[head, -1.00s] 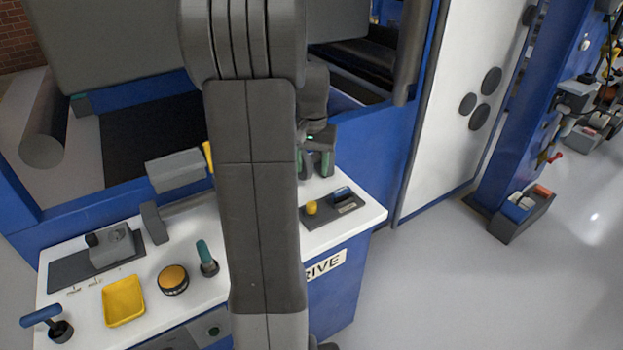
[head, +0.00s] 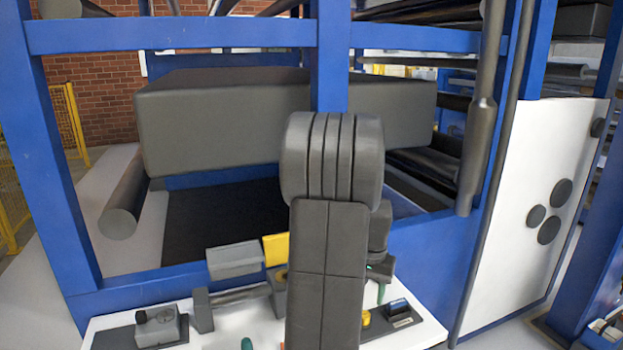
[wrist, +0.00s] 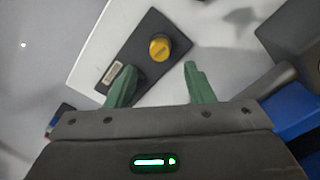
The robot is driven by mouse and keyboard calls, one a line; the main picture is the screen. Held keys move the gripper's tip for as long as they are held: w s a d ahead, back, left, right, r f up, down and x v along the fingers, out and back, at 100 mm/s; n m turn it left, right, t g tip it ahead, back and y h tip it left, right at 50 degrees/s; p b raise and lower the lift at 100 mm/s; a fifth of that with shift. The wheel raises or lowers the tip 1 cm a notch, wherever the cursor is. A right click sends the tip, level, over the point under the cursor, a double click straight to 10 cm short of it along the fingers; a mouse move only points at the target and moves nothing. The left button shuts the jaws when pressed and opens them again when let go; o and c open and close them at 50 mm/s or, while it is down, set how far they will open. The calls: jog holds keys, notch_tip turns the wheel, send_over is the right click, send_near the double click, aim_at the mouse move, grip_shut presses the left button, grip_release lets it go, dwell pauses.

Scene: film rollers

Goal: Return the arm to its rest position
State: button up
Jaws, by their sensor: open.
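My arm (head: 326,260) stands upright in the middle of the head view, its dark grey links in front of the white control panel. My gripper shows in the wrist view (wrist: 161,80), with two green fingers spread apart and nothing between them. In the head view it is mostly hidden behind my arm; only a bit of green finger shows at the arm's right side. In the wrist view the fingers are over the white panel, near a dark plate (wrist: 131,67) with a yellow knob (wrist: 160,47). The knob is beyond the fingertips, not gripped.
A blue machine frame (head: 170,36) and large grey beam (head: 220,125) stand behind. Open floor shows at the far left.

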notch_tip(320, 180, down, 7)
jog(key=shift+r, duration=0.7)
